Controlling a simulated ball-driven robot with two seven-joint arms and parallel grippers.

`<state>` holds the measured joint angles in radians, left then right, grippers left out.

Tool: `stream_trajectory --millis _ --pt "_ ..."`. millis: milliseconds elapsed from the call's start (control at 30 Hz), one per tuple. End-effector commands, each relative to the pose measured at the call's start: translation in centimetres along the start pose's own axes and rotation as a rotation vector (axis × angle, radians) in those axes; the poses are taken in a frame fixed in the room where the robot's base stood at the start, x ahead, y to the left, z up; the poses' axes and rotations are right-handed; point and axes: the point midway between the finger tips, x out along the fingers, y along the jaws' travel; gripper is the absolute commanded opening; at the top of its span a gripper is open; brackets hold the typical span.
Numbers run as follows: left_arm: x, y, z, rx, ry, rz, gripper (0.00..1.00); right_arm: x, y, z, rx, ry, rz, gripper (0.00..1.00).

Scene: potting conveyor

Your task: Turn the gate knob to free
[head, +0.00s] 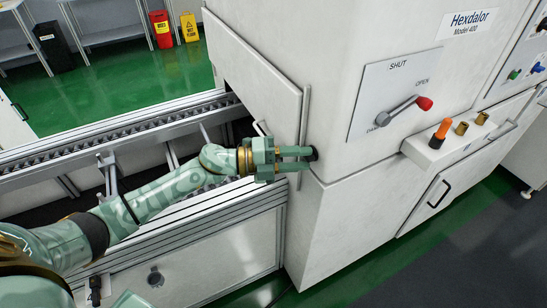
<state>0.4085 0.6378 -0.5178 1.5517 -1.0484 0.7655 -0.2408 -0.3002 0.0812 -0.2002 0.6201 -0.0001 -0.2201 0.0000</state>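A small dark knob (314,153) sits on the white machine's front face, just right of the tall narrow gate edge. It is the likely gate knob; its markings cannot be read. My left gripper (307,158) reaches it from the left, fingers pointing right. The two fingers are apart, with their tips at the knob and partly covering it. I cannot tell whether they press on it. My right gripper is not in view.
A plate marked SHUT and OPEN carries a lever with a red ball (424,103). An orange-topped item (443,129) stands on a ledge to its right. A conveyor (120,130) runs at left. Dark floor is clear at lower right.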

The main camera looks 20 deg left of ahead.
Motion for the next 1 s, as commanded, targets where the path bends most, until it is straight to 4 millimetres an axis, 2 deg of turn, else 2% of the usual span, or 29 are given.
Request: stream_trajectory --millis 133,233,500,700,833,1000 --pt "-0.9 0.0 0.0 0.0 -0.001 0.001 0.35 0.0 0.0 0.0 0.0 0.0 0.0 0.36" --pt "-2.7 0.1 0.0 -0.001 -0.002 0.003 0.35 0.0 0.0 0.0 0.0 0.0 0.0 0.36" --pt "-10.0 0.2 0.0 -0.002 -0.002 0.007 0.35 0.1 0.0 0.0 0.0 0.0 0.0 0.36" --pt "-14.3 0.2 0.0 -0.001 -0.001 0.005 0.35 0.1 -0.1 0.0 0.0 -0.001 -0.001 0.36" --pt "-15.8 0.1 0.0 -0.001 -0.001 0.004 0.35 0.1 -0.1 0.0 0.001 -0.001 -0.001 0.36" --pt "-16.4 0.1 0.0 0.0 0.001 0.001 0.35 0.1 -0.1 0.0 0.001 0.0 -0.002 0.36"
